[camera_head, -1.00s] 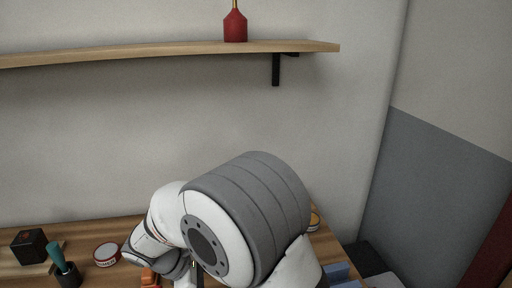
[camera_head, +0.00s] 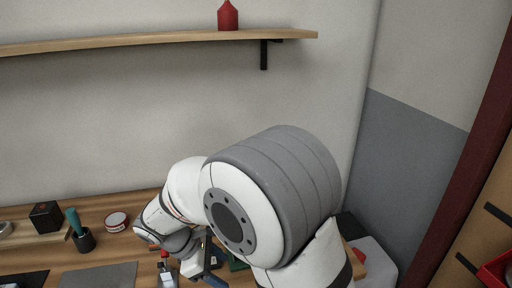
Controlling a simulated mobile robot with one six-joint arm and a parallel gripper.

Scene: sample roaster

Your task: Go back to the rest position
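My white and grey arm (camera_head: 270,205) fills the lower middle of the view, bent over the wooden table (camera_head: 140,205). Its wrist points down toward the tabletop. My gripper (camera_head: 208,268) shows only in part as dark pieces below the wrist, largely hidden by the arm. I cannot tell whether its fingers are open or shut, or whether they hold anything. A small white item with a red top (camera_head: 166,270) stands close to the left of it.
A black box (camera_head: 46,217) sits on a board at the left. A dark cup (camera_head: 84,241) with a teal-handled tool, a red and white tin (camera_head: 116,223) and a grey mat (camera_head: 98,276) lie nearby. A shelf (camera_head: 150,40) with a red bottle (camera_head: 228,17) hangs above.

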